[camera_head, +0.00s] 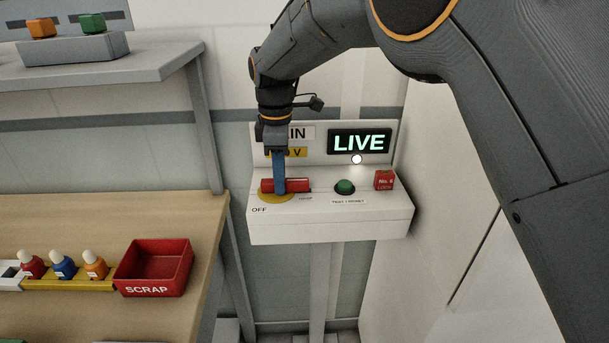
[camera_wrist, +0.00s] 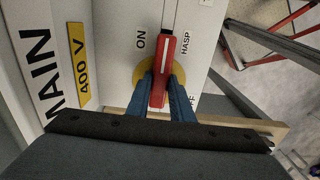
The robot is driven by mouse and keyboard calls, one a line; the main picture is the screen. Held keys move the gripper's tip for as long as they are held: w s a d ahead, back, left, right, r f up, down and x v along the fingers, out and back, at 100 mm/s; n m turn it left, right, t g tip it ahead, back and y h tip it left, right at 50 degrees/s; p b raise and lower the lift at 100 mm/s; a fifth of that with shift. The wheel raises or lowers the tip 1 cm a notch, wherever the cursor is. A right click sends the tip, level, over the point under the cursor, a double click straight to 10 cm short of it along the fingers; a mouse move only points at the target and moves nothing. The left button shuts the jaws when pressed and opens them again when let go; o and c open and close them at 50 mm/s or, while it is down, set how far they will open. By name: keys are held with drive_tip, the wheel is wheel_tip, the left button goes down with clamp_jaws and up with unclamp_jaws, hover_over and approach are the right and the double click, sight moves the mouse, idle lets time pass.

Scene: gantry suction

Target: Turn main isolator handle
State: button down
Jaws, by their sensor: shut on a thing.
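The main isolator handle (camera_head: 297,185) is a red bar on a yellow disc (camera_head: 268,197) on top of a white box (camera_head: 330,229) on the wall. My gripper (camera_head: 279,189) reaches down onto it with blue fingers. In the wrist view my gripper (camera_wrist: 168,98) is shut on the red handle (camera_wrist: 163,62), one finger on each side. The yellow disc (camera_wrist: 145,73) shows beneath. ON is printed on one side, HASP near the handle, and the OFF label is partly hidden by a finger. The sign (camera_head: 359,141) behind the box reads LIVE, lit green.
A green button (camera_head: 345,187) and a red padlock-like block (camera_head: 384,180) sit right of the handle on the box. A bench with a red SCRAP tray (camera_head: 154,267) and several small bottles stands left, under a grey shelf (camera_head: 110,68). A pale panel stands right.

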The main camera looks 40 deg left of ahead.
drive_tip(key=shift+w, duration=0.1)
idle(0.4)
drive_tip(key=c, duration=1.6)
unclamp_jaws()
drive_tip(key=shift+o, duration=0.2)
drive_tip(key=shift+r+b, duration=1.05)
drive_tip(key=shift+r, duration=2.9)
